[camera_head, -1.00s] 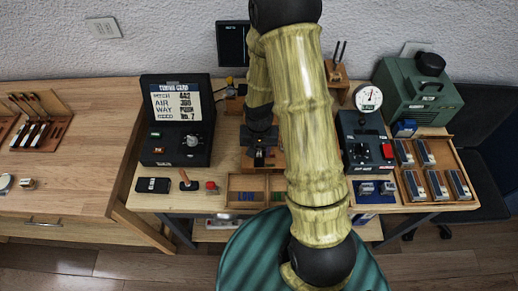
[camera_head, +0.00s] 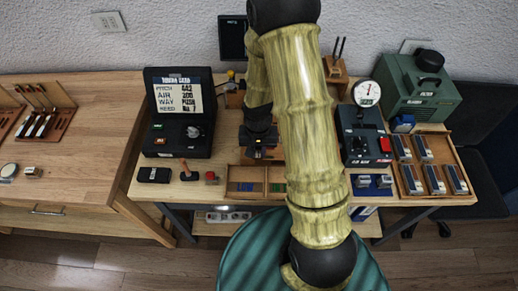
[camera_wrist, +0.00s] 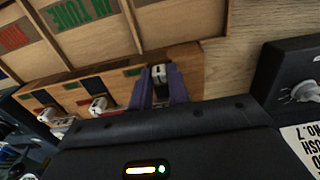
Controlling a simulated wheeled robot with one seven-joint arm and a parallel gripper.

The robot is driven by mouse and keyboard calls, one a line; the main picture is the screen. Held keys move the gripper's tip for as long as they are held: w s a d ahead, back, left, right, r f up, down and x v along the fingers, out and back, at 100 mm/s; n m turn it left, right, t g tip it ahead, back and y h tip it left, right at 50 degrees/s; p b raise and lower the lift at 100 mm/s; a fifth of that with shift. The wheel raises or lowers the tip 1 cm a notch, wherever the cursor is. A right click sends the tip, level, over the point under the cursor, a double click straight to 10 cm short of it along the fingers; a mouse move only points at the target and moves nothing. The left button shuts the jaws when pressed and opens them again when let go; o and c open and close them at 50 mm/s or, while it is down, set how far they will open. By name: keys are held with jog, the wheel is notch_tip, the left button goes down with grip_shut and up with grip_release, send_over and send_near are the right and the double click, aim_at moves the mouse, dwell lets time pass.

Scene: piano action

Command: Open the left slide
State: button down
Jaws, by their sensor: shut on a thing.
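A low wooden block (camera_wrist: 123,82) carries a row of metal knobs on its near face, with coloured labels beside them. My gripper (camera_wrist: 158,74) has its purple fingers shut around the knob (camera_wrist: 159,70) at the right end of the row in the wrist view. Two other knobs, the middle one (camera_wrist: 98,104) and the far-left one (camera_wrist: 46,115), are free. The wrist view is turned round, so the held knob lies on the side of the black box with the card. In the head view my gripper (camera_head: 258,152) is small and dark, and my arm hides much of the block.
A compartment tray (camera_head: 245,188) with coloured labels lies in front of the block; its dividers (camera_wrist: 130,22) are close in the wrist view. The black box with the card (camera_head: 180,120) stands left. A dial box (camera_head: 360,135) and a tray of metal pieces (camera_head: 445,192) stand right.

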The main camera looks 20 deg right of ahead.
jog(key=shift+s, duration=0.35)
jog(key=c, duration=1.3)
grip_release()
jog(key=shift+a, duration=0.1)
jog(key=shift+w+a, duration=0.1)
jog(key=shift+w, duration=0.1)
jog(key=shift+d+r, duration=0.25)
jog(key=shift+r, duration=0.4)
jog(key=r, duration=1)
jog(key=r+b, duration=0.1)
jog(key=r, duration=0.5)
jog(key=shift+a, duration=0.35)
